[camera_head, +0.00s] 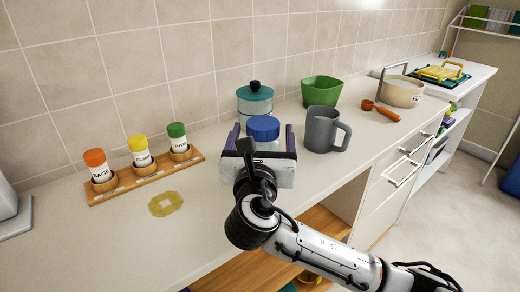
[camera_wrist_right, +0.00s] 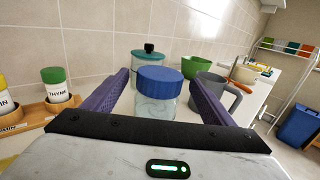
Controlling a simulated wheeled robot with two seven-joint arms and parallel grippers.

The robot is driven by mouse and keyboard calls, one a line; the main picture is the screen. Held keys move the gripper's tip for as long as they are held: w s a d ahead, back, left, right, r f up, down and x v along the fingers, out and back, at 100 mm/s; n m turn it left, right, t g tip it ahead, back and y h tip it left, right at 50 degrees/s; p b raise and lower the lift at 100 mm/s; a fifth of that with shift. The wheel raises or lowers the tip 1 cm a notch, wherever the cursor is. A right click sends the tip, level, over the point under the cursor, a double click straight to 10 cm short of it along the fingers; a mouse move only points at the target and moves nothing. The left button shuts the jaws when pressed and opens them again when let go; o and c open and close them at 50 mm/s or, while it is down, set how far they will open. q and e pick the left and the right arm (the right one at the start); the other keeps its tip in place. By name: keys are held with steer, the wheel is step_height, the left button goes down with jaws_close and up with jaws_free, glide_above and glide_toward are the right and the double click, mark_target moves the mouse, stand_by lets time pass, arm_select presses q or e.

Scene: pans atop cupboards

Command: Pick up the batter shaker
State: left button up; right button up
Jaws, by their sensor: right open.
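The batter shaker appears to be the clear container with the blue lid (camera_head: 263,128), upright on the counter. In the right wrist view the shaker (camera_wrist_right: 159,90) stands centred between the fingers, with its lower part hidden by the gripper body. My right gripper (camera_head: 262,133) is open, with one purple finger on each side of the shaker. In the wrist view a gap shows between the shaker and both fingers (camera_wrist_right: 157,93). My left gripper is not in view.
A grey mug (camera_head: 320,130) stands close right of the gripper. Behind are a teal-lidded jar (camera_head: 255,102) and green bowl (camera_head: 322,91). A spice rack (camera_head: 146,178) and yellowish spill (camera_head: 165,204) are left. An orange-handled utensil (camera_head: 382,111) and a pot (camera_head: 402,91) lie farther right.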

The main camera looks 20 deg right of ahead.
mark_target(264, 117)
steer(key=shift+x, duration=3.55)
steer(key=shift+r, duration=0.1)
jaws_close()
steer(key=shift+r, duration=0.2)
